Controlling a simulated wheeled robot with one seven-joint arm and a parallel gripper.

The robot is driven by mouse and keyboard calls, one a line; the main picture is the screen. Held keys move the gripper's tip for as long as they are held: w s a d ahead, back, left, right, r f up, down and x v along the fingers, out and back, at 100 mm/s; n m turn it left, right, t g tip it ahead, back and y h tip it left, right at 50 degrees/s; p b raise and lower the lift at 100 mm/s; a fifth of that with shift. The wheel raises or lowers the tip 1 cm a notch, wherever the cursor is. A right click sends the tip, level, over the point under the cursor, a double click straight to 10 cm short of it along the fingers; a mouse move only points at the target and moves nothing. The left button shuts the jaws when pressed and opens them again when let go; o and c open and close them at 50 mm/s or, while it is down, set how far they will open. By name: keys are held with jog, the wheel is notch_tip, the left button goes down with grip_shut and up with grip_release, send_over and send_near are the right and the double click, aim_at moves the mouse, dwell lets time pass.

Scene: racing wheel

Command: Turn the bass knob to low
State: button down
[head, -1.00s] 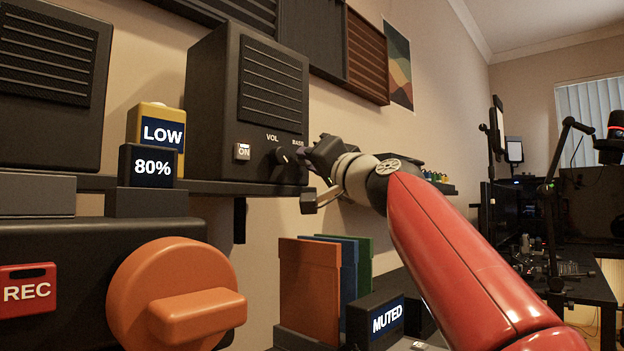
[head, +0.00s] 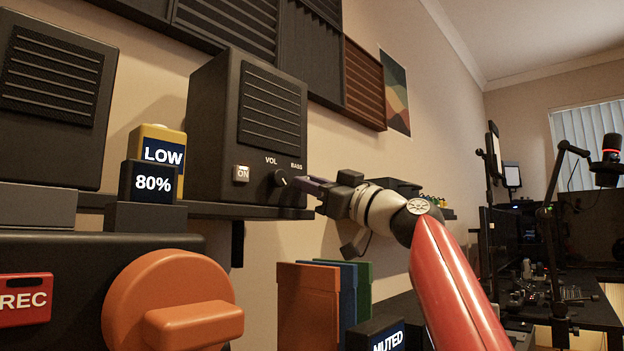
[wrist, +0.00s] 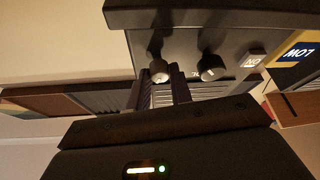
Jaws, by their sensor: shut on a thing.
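The black speaker (head: 205,130) stands on the shelf, with VOL and BASS labels on its front. In the head view my gripper (head: 298,183) reaches the speaker face below the BASS label, and its fingers hide the bass knob. The wrist view shows the speaker front upside down. There the bass knob (wrist: 159,70) sits between my gripper's two dark fingers (wrist: 162,92), which are shut on it. The knob has a pale end; its pointer setting cannot be read. The volume knob (head: 279,178) is just left of my gripper in the head view.
A lit ON switch (head: 241,173) is left of the volume knob. A yellow LOW block (head: 158,134) and a black 80% display (head: 150,181) stand left of the speaker. A large orange knob (head: 150,290) and upright coloured folders (head: 308,300) are below.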

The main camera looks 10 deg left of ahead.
jog(key=shift+w+n+g+p, duration=0.1)
jog(key=shift+n+g+p, duration=1.15)
jog(key=shift+n, duration=1.45)
jog(key=shift+g, duration=0.25)
jog(key=c, duration=1.3)
grip_release()
jog(key=shift+n, duration=0.3)
jog(key=shift+o, duration=0.2)
jog(key=b+v, duration=0.4)
jog(key=v, duration=0.3)
jog(key=shift+d+f+b, duration=0.25)
jog(key=shift+d+b, duration=0.1)
